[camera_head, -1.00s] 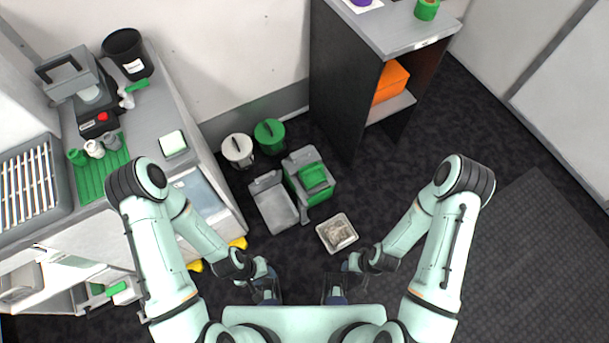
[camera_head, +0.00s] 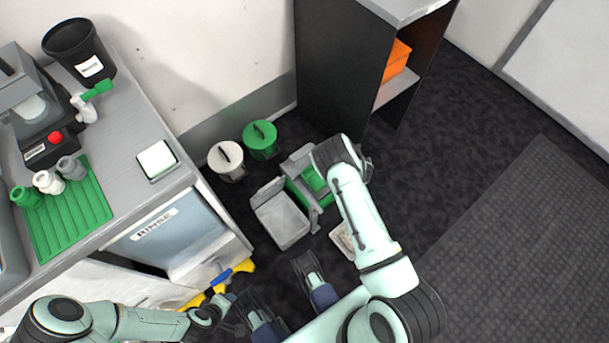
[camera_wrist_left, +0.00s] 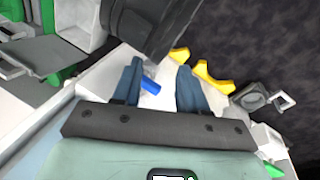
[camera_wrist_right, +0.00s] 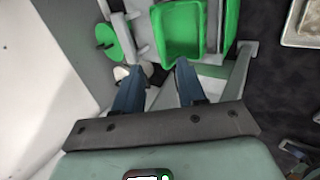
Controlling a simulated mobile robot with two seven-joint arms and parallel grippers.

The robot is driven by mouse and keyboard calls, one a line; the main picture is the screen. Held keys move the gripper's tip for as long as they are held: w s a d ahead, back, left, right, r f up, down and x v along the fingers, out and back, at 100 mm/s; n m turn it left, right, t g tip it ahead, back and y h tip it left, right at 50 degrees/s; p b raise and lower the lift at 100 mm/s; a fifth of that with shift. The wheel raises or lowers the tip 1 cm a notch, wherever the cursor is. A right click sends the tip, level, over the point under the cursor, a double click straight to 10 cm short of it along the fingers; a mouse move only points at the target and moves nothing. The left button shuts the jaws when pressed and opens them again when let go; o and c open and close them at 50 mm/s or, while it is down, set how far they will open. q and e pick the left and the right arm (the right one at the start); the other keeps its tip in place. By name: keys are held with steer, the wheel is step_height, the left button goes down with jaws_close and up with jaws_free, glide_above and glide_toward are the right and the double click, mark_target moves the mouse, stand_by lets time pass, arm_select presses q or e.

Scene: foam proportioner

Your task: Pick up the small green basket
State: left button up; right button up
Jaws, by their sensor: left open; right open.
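The small green basket (camera_head: 314,181) sits in a grey and green wheeled unit on the floor, partly covered by my right forearm in the head view. In the right wrist view the open-topped green basket (camera_wrist_right: 181,30) lies just beyond the fingertips. My right gripper (camera_wrist_right: 159,67) is open and empty, pointing toward the basket but apart from it. The head view hides this gripper behind the arm. My left gripper (camera_wrist_left: 158,67) is open and empty, low beside the counter, with a blue bar (camera_wrist_left: 150,86) and yellow parts beyond its fingers.
A grey tray (camera_head: 281,221) adjoins the unit's left side. A green-lidded bucket (camera_head: 260,138) and a white-lidded bucket (camera_head: 226,158) stand behind it. A dark shelf cabinet (camera_head: 335,75) stands behind the unit. The counter (camera_head: 125,130) is at left; the floor at right is clear.

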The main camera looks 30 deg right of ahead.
arm_select(q)
steer(key=w+a+f+t+b, duration=0.1)
steer(key=w+a+f+b, duration=0.1)
steer(key=w+f+b, duration=0.15)
arm_select(e)
steer(key=x, duration=0.4)
steer(key=b+x, duration=0.1)
steer(key=x, duration=0.3)
steer(key=b+x, duration=0.1)
steer(key=x, duration=0.3)
steer(key=shift+d+f, duration=0.3)
arm_select(q)
steer(key=s+a+f+g, duration=0.1)
steer(key=s+f+g, duration=0.1)
steer(key=s+f, duration=0.3)
steer(key=shift+s+n+y, duration=0.2)
steer(key=shift+n+y, duration=0.1)
steer(key=shift+n, duration=0.1)
arm_select(e)
steer(key=shift+c, duration=0.3)
jaws_close()
